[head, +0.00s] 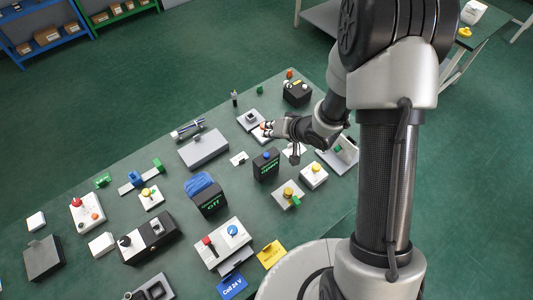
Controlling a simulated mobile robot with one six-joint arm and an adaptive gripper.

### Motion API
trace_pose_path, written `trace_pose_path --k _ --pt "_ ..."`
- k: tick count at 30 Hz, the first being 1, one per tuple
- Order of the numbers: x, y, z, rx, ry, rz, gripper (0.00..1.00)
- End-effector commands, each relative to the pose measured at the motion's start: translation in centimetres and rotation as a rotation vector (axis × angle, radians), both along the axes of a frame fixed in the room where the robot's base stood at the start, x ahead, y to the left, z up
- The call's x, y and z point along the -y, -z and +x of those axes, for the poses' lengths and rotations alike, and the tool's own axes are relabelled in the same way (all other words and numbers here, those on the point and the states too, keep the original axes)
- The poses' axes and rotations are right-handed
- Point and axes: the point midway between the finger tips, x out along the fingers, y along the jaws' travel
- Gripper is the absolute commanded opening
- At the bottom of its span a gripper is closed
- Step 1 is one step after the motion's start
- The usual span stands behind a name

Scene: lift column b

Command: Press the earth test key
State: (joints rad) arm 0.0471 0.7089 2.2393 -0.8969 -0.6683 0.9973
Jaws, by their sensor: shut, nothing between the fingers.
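My gripper (267,130) is shut and empty over the back right part of the green table. Its fingertips are at the near edge of a light grey plate (247,118) carrying a dark square key (251,117). A small orange-red spot shows beside the fingertips; I cannot tell what it belongs to. Whether the fingers touch anything is unclear. I can read no earth test label, so I cannot tell for sure which device is the earth test key. A black box (265,168) with a blue top and green lettering stands nearer to me, below the gripper.
The green table (150,195) is crowded with devices. A grey case (204,149) lies left of the gripper, a dark box (296,93) behind it. A black box reading OFF (208,200) stands left.

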Motion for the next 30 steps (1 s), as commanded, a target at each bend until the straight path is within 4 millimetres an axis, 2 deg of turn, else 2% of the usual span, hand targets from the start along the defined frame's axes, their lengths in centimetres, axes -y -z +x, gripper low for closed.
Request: trace_pose_path --k 8,24,30 --pt "0.0 1.5 0.0 0.000 0.001 -0.001 0.00" --pt "0.0 8.1 0.0 -0.001 0.000 -0.001 0.00" --pt "0.0 8.9 0.0 0.000 0.000 -0.001 0.00"
